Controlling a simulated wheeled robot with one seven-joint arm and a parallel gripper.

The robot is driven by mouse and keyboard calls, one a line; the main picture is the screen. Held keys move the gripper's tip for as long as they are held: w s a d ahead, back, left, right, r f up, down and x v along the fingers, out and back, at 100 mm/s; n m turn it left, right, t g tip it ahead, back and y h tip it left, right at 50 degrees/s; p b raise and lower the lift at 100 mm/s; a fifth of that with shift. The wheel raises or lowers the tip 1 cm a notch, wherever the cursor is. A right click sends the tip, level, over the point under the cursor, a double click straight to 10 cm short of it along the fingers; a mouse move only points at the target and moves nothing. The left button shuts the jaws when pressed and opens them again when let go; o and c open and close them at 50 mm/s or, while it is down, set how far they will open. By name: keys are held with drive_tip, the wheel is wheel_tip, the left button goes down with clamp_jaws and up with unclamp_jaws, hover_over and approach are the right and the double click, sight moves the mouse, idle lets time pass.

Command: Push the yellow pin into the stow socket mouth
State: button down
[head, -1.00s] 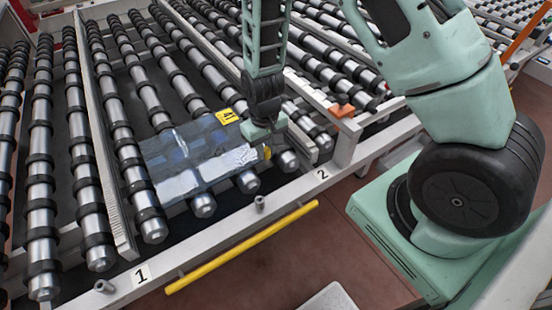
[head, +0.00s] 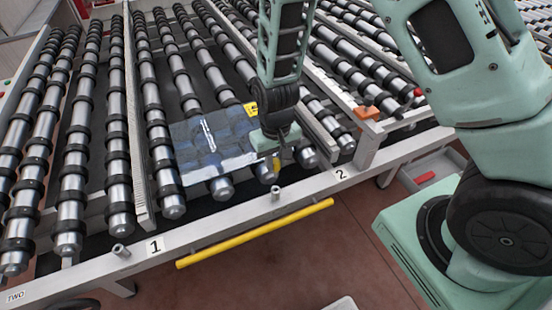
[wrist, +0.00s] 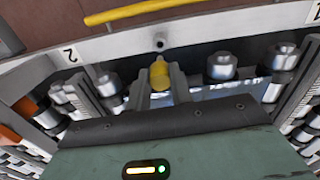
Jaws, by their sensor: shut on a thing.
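My gripper (wrist: 160,82) is shut on the yellow pin (wrist: 158,73), which stands out between its two grey fingers in the wrist view. In the head view my gripper (head: 276,158) is low over the roller ends, at the right front corner of the glass pane (head: 205,152). A short grey tube with a dark mouth, the socket (wrist: 158,43), sits on the white front rail just beyond the pin tip. It also shows in the head view (head: 276,193). The pin points toward the mouth and seems in line; a gap shows between them.
A second tube (head: 121,251) stands on the front rail (head: 225,222) by label 1. A yellow bar (head: 255,233) runs outside the rail. Rollers (head: 118,195) lie under and around the pane. An orange block (head: 366,112) sits on a rail end to the right.

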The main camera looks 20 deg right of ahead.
sight(276, 173)
drive_tip(key=shift+f+b, duration=1.85)
drive_tip(key=shift+f, duration=0.85)
drive_tip(key=shift+f+b, duration=1.6)
drive_tip(key=shift+f, duration=0.7)
drive_tip(key=c, duration=1.2)
unclamp_jaws()
drive_tip(key=shift+r, duration=0.1)
drive_tip(key=shift+o, duration=0.2)
wheel_tip(276, 173, up, 17)
drive_tip(key=shift+r+b, duration=0.2)
drive_tip(key=shift+b, duration=1.05)
drive_tip(key=shift+s, duration=0.1)
